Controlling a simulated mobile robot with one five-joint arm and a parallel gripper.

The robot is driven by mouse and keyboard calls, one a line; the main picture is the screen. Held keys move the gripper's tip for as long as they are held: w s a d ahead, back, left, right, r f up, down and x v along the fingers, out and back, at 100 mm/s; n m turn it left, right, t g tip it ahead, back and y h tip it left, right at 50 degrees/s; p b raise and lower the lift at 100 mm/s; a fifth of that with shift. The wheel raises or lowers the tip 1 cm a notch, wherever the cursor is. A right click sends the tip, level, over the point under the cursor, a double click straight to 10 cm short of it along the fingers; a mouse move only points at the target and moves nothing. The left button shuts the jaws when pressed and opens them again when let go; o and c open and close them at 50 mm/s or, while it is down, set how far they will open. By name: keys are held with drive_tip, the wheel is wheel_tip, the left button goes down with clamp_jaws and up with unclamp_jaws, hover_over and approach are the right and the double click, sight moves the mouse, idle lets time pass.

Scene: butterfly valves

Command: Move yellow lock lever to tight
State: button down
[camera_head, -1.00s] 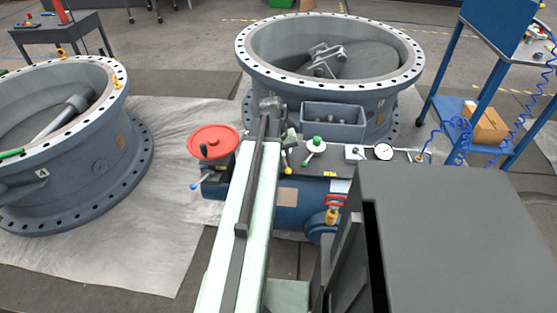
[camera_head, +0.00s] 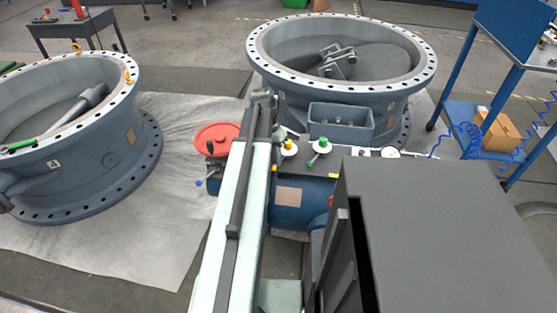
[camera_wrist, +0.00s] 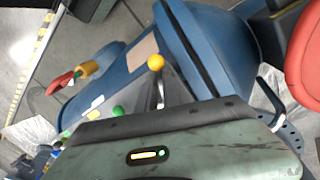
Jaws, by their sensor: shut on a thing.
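The yellow lock lever shows its yellow ball (camera_wrist: 156,62) in the wrist view, with a metal stem running down to my gripper (camera_wrist: 160,104). In the head view its white hub with a yellow top (camera_head: 289,147) stands just right of my arm. My gripper is shut on the lever's stem; its fingertips are mostly hidden behind its own green body. The lever's handle is hidden by my arm in the head view. No marking for tight can be read.
The green lever (camera_head: 320,146) stands close to the right of the yellow one. The red handwheel (camera_head: 216,139) is to the left of my arm. A grey tray (camera_head: 340,121) lies behind the levers, and large valve rings (camera_head: 70,165) stand left and behind.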

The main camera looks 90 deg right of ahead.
drive_tip(key=shift+d, duration=0.25)
idle(0.3)
drive_tip(key=c, duration=1.5)
unclamp_jaws()
drive_tip(key=shift+r, duration=0.1)
drive_tip(key=shift+w+r+p, duration=0.1)
drive_tip(key=shift+r+p, duration=0.15)
drive_tip(key=shift+p, duration=0.1)
wheel_tip(320, 180, up, 7)
drive_tip(key=w+p, duration=0.1)
drive_tip(key=p, duration=0.6)
drive_tip(key=shift+d, duration=0.35)
drive_tip(key=shift+w, duration=0.1)
